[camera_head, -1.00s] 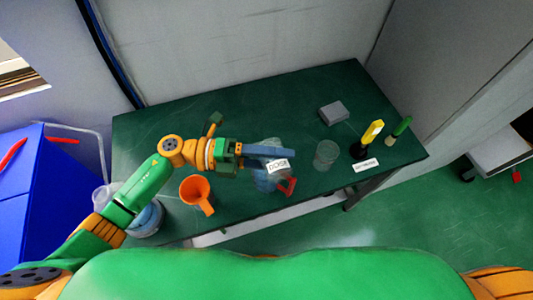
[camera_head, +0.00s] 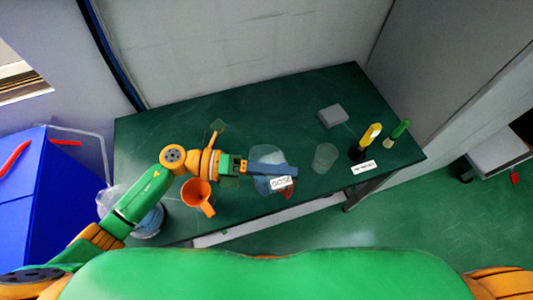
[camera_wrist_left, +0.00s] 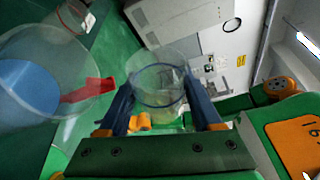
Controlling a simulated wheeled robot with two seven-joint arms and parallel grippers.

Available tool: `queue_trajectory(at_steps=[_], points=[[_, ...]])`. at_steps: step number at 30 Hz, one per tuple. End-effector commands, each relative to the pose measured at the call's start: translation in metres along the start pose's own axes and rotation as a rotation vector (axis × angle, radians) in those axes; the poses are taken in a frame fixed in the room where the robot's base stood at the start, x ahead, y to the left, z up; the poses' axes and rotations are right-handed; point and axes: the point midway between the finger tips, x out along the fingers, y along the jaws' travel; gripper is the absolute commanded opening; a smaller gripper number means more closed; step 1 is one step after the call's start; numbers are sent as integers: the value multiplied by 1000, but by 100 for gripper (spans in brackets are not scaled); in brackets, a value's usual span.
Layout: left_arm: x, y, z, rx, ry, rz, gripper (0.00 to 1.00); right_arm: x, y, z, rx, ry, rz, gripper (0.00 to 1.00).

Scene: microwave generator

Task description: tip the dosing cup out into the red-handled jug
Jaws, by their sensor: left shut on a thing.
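My left gripper (camera_head: 288,172) is shut on the dosing cup, a clear cup with a blue line around it that shows between the fingers in the left wrist view (camera_wrist_left: 158,85). A white label reading DOSE (camera_head: 281,183) shows by the fingertips in the head view. The red-handled jug (camera_head: 266,153) is clear and stands under and beside the fingers, partly hidden by them. In the left wrist view the jug (camera_wrist_left: 75,62) is at the left, with blue contents and its red handle (camera_wrist_left: 88,91). I cannot tell exactly how far the cup tilts. My right gripper is out of view.
A clear beaker (camera_head: 325,157), a grey block (camera_head: 333,115), and yellow-handled (camera_head: 370,138) and green-handled (camera_head: 400,131) items are to the right.

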Motion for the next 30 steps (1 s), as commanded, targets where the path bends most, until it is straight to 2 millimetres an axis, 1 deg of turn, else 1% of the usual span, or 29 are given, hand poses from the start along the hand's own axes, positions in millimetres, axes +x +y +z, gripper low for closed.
queue_trajectory(at_steps=[2,5,6,7,8,9,12,15,18,21,25,30], points=[[1,5,-2,58,2,25,4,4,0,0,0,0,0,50],[2,16,-7,262,3,110,4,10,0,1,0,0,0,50],[0,2,-2,349,4,144,4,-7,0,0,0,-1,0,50],[-1,-5,0,414,3,171,4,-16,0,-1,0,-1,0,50],[2,5,-6,499,5,205,4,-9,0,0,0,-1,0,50],[4,8,-12,590,5,243,4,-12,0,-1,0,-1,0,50],[11,6,-28,764,2,315,4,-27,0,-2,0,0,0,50],[16,9,-40,915,1,377,4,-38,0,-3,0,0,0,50],[20,12,-48,1029,-2,425,4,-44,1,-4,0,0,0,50],[22,14,-53,1103,-3,457,4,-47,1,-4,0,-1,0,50],[23,17,-56,1141,-2,472,4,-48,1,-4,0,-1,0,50],[23,18,-56,1142,-2,473,4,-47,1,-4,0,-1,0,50]])
